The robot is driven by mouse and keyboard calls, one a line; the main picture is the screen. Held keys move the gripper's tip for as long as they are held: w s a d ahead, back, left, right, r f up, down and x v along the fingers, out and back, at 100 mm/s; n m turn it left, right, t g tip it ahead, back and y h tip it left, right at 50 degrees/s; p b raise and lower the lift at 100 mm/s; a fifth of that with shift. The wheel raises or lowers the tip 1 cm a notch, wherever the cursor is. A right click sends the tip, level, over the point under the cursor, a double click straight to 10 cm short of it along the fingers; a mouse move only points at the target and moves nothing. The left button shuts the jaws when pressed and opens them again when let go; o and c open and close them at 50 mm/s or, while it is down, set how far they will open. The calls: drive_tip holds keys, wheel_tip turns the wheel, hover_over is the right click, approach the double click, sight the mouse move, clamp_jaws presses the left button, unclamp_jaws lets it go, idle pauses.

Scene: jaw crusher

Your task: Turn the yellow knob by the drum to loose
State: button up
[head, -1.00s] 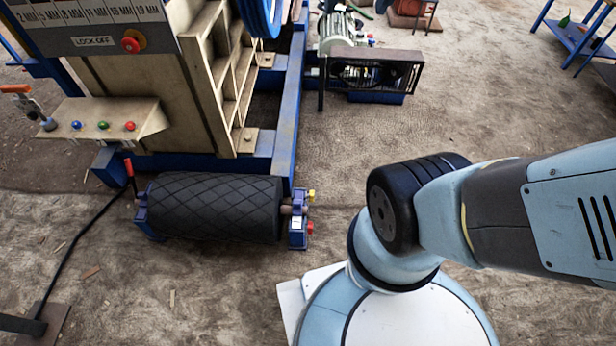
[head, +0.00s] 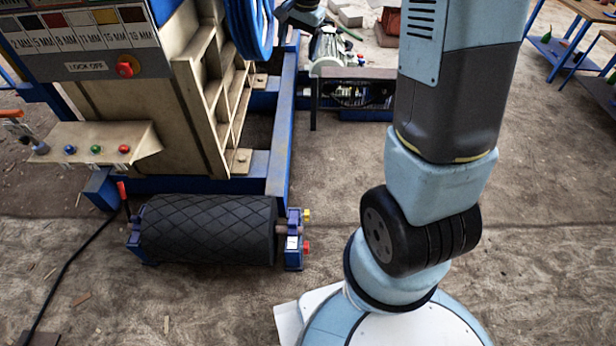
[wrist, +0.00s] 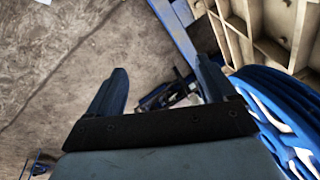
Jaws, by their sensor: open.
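The yellow knob (head: 307,214) is small and sits on the blue bracket (head: 293,240) at the right end of the black ribbed drum (head: 208,230). A red knob (head: 306,247) sits below it on the same bracket. Which way the yellow knob is set is too small to tell. My gripper (wrist: 160,75) shows in the wrist view with its two fingers apart and nothing between them. It points toward the floor and the machine frame, with a blue wheel close at its right. The yellow knob does not show clearly in the wrist view.
The blue ribbed wheel (wrist: 275,110) and beige ribbed frame (wrist: 275,30) are close to my gripper. The motor with its belt guard (head: 355,95) stands behind.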

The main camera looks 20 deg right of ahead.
drive_tip(key=w+f+m, duration=0.1)
drive_tip(key=w+f, duration=0.2)
drive_tip(key=f, duration=0.3)
drive_tip(key=w+f+m+g, duration=0.1)
drive_tip(key=w+f+m, duration=0.15)
drive_tip(key=f, duration=0.35)
drive_tip(key=w+f+m, duration=0.1)
drive_tip(key=w+f, duration=0.2)
drive_tip(key=f, duration=0.3)
drive_tip(key=m+g, duration=0.3)
drive_tip(key=m, duration=0.6)
approach(306, 212)
drive_tip(key=shift+h, duration=0.3)
drive_tip(key=f, duration=0.4)
drive_tip(key=s+a+f, duration=0.1)
drive_tip(key=f, duration=0.3)
drive_tip(key=s+f, duration=0.1)
drive_tip(key=f, duration=0.3)
drive_tip(key=shift+a+f, duration=0.1)
drive_tip(key=shift+a, duration=0.1)
